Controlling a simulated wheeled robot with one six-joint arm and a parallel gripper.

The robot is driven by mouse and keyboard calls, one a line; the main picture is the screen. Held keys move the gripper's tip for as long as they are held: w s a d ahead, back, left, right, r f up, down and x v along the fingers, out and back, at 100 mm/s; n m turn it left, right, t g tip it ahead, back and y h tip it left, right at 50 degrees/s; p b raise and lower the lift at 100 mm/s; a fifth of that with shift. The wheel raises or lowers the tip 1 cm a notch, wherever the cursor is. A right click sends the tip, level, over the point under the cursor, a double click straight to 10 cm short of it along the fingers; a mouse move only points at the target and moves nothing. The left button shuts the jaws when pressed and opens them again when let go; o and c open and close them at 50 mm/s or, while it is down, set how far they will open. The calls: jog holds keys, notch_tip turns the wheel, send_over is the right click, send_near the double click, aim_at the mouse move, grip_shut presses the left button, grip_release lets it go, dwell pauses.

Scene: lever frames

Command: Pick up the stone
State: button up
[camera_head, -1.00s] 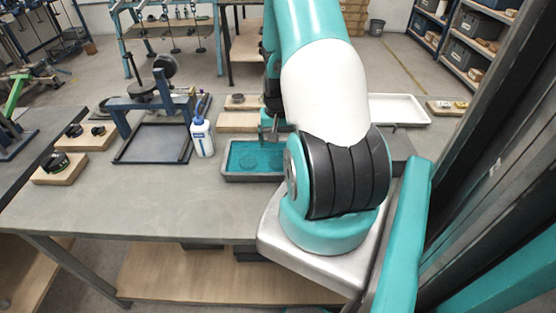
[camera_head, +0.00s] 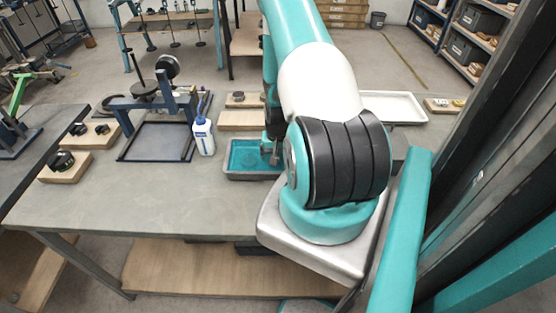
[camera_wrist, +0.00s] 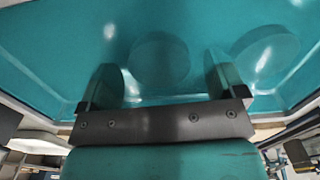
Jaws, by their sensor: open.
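A grey-rimmed tray (camera_head: 250,178) with a teal inside stands on the bench. In the wrist view, a round, flat, teal-tinted disc (camera_wrist: 158,58) lies in the tray, and a second round disc (camera_wrist: 264,54) lies to its right. I cannot tell which one is the stone. One disc also shows in the head view (camera_head: 249,160). My gripper (camera_wrist: 163,82) is open and empty over the tray, its fingers either side of the nearer part of the first disc. In the head view my gripper (camera_head: 272,156) is at the tray's right part, partly hidden by my arm.
A white bottle (camera_head: 203,137) stands left of the tray. A dark metal stand (camera_head: 155,142) is further left. A wooden block (camera_head: 240,121) lies behind the tray, and a white tray (camera_head: 402,107) is at the back right. The front of the bench is clear.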

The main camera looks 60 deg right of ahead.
jog(key=c, duration=1)
jog(key=shift+r, duration=0.1)
jog(key=shift+c, duration=0.2)
